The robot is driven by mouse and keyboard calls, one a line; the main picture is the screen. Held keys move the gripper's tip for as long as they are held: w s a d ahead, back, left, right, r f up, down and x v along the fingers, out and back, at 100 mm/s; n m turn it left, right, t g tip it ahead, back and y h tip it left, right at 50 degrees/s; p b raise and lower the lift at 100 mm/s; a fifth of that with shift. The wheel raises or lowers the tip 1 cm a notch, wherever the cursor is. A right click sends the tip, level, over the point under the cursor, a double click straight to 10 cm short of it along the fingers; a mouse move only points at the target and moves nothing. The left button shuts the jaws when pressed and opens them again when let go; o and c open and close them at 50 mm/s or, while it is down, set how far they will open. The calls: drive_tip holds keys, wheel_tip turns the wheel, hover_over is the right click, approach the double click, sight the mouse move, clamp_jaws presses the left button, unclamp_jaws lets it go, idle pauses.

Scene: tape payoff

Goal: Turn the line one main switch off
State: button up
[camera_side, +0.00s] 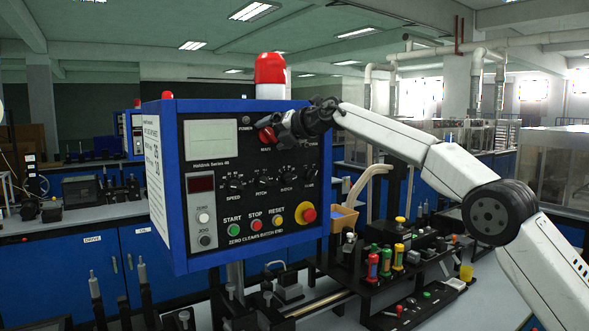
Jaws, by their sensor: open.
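The blue control box (180,200) stands upright at centre left with a black front panel. The red main switch (267,135) sits at the upper middle of the panel, above the label that begins "MAIN". My gripper (280,131) is at the panel from the right, its fingers at the red switch and partly in front of it. The jaws are open. I cannot tell whether the fingers touch the switch or which way it is turned. A second control beside it is mostly hidden behind my gripper.
Below are black knobs (261,176), a green start button (233,230), a red stop button (255,225) and a red emergency button (308,213). A red beacon (270,68) tops the box.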

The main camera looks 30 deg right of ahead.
drive_tip(key=shift+s+d+r, duration=0.1)
drive_tip(key=shift+s, duration=0.15)
drive_tip(key=v, duration=0.7)
idle(0.6)
drive_tip(key=shift+s, duration=0.1)
drive_tip(key=s+d+f+m+g+h, duration=0.1)
drive_tip(key=s+f+m, duration=0.3)
drive_tip(key=f+m, duration=0.4)
drive_tip(key=s+d+f+m+g+h, duration=0.15)
drive_tip(key=s+f+m, duration=0.3)
drive_tip(key=f, duration=0.45)
drive_tip(key=s+d+f+m+h, duration=0.2)
drive_tip(key=s+f+m, duration=0.1)
drive_tip(key=f+m, duration=0.55)
drive_tip(key=s+f+m+g, duration=0.4)
drive_tip(key=s+f, duration=0.5)
drive_tip(key=s, duration=0.3)
drive_tip(key=s+a+f+m+g, duration=0.1)
drive_tip(key=s+f+m+g, duration=0.4)
drive_tip(key=s+f, duration=0.4)
drive_tip(key=s, duration=0.4)
drive_tip(key=shift+a, duration=0.2)
drive_tip(key=shift+f+y, duration=0.15)
drive_tip(key=shift+y, duration=0.1)
